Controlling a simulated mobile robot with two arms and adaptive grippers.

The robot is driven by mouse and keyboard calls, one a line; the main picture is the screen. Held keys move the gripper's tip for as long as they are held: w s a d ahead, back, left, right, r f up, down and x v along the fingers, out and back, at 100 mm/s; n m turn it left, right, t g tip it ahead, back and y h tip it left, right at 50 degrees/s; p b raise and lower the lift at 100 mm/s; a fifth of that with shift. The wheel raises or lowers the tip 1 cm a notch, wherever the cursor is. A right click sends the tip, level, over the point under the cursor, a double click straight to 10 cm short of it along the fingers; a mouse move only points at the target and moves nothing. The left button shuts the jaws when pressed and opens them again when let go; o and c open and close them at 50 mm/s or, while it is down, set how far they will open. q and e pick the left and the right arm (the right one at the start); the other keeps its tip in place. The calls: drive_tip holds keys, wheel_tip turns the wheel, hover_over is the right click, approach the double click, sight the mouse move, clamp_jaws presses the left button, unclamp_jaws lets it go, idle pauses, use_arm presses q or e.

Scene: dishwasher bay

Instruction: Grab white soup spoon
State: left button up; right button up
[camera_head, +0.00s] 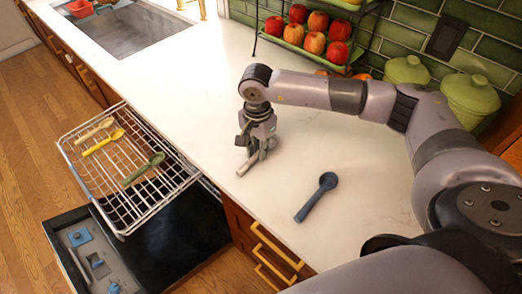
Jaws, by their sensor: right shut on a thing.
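A cream-white spoon (95,130) lies in the dishwasher's wire rack at the upper left of the rack, in the head view. My right gripper (253,160) points down at the white countertop, right of the rack and well away from that spoon. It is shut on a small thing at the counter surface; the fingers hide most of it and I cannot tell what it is. My left gripper is not in view.
A yellow spoon (103,142) and a green spoon (143,168) also lie in the wire rack (160,205). A blue spoon (316,197) lies on the countertop (200,85). A fruit stand (310,45) and green lidded pots (469,94) stand at the back.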

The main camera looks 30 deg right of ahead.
clamp_jaws()
drive_tip(key=shift+r, duration=0.1)
